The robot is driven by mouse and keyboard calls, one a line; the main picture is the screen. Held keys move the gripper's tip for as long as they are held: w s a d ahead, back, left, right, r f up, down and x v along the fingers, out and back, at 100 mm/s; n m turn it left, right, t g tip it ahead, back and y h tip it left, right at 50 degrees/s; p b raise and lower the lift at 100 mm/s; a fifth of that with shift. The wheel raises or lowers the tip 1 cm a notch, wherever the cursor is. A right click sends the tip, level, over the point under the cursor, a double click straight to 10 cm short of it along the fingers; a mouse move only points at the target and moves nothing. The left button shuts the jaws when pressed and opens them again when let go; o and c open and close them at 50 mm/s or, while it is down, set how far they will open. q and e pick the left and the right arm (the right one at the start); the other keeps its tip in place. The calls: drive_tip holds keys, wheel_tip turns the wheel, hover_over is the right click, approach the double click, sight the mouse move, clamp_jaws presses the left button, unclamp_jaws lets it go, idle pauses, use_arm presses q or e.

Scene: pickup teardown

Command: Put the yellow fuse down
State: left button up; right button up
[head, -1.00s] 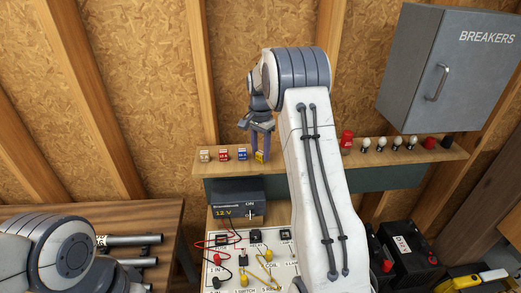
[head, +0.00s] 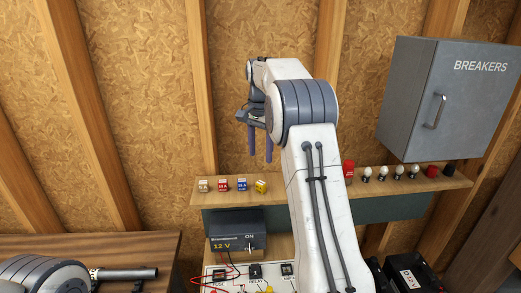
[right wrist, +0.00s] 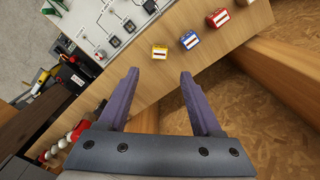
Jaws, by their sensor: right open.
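The yellow fuse (head: 261,187) stands on the wooden shelf (head: 224,200) at the right end of a row of fuses. My right gripper (head: 260,158) is open and empty above the shelf, with its fingers pointing down and clear of the fuse. The right wrist view shows the yellow fuse (right wrist: 159,53) beyond the spread, empty fingers (right wrist: 158,75). A blue fuse (head: 242,184), a red fuse (head: 223,186) and a white fuse (head: 204,186) stand to its left. My left gripper is out of view.
Several bulbs (head: 383,173) and a red part (head: 348,171) stand on the shelf to the right. The grey breaker cabinet (head: 412,100) hangs above them. A 12 V supply (head: 237,243) and a switch board sit below the shelf. The air above the fuses is free.

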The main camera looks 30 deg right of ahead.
drive_tip(key=s+a+n, duration=0.5)
drive_tip(key=a, duration=0.7)
drive_tip(key=s+a+n, duration=0.6)
drive_tip(key=a, duration=0.7)
drive_tip(key=s+a+f+n, duration=0.2)
drive_tip(key=s+n, duration=0.1)
drive_tip(key=s, duration=0.4)
drive_tip(key=s+a+f+n, duration=0.2)
drive_tip(key=s+f+n, duration=0.1)
drive_tip(key=s, duration=0.5)
drive_tip(key=s+a+f+n+y, duration=0.1)
drive_tip(key=s+a+f+n, duration=0.1)
drive_tip(key=s, duration=0.6)
drive_tip(key=f+n, duration=0.1)
drive_tip(key=n, duration=0.1)
drive_tip(key=shift+a+n, duration=0.2)
drive_tip(key=shift+n, duration=0.1)
drive_tip(key=shift+f, duration=0.1)
wheel_tip(320, 180, down, 10)
drive_tip(key=b, duration=1)
